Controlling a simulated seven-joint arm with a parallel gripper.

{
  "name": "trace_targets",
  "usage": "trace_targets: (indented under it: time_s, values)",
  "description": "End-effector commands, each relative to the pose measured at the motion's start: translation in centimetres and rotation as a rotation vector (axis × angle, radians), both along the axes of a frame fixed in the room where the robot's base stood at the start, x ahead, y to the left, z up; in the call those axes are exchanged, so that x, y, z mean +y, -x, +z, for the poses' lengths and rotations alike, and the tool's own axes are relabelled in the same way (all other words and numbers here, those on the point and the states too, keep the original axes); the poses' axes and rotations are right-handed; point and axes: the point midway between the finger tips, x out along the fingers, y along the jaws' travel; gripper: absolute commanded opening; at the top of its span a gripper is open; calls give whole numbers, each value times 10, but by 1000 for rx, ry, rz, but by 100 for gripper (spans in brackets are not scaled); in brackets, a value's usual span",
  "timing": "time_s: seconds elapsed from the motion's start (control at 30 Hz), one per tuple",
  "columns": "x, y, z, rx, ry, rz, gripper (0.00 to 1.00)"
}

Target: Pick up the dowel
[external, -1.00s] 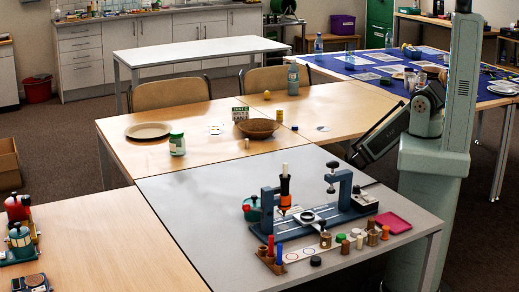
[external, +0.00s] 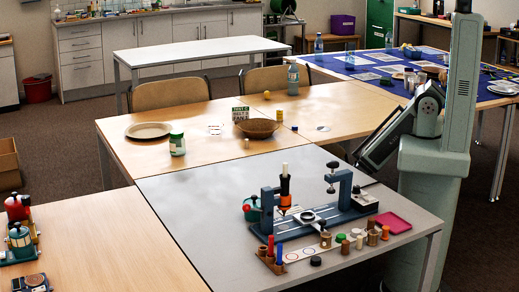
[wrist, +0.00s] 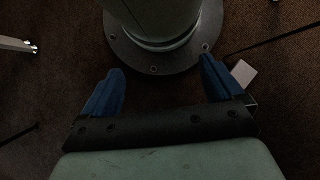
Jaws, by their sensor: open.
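My gripper (wrist: 160,66) shows in the wrist view with its two blue fingers wide apart and nothing between them. It points down at the floor beside my own base, away from the tables. In the external view the gripper itself cannot be made out. Several small rods and cylinders could be the dowel, and I cannot tell which is. A red peg (external: 270,246) and a blue peg (external: 279,254) stand upright at a small wooden rack on the grey table (external: 190,215). A short pale cylinder (external: 246,144) stands on the wooden table behind.
A blue clamp frame (external: 345,190) with an orange-and-black tool (external: 285,192) stands on the grey table. A pink tray (external: 393,222) lies at its right. A bowl (external: 257,127), a plate (external: 149,130) and a jar (external: 177,144) are farther back. The grey table's left part is clear.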

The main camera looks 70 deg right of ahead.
Motion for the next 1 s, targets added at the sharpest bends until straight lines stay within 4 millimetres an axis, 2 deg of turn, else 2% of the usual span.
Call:
trace_targets:
  time_s: [0.07, 0.47, 0.87, 1.0]
  values:
    - [0, 0, 0, 0, 0, 0, 87]
    - [0, 0, 0, -1, 0, 0, 49]
    - [-1, -1, 0, -1, -2, -1, 48]
    - [-9, -6, -2, -3, -14, -8, 48]
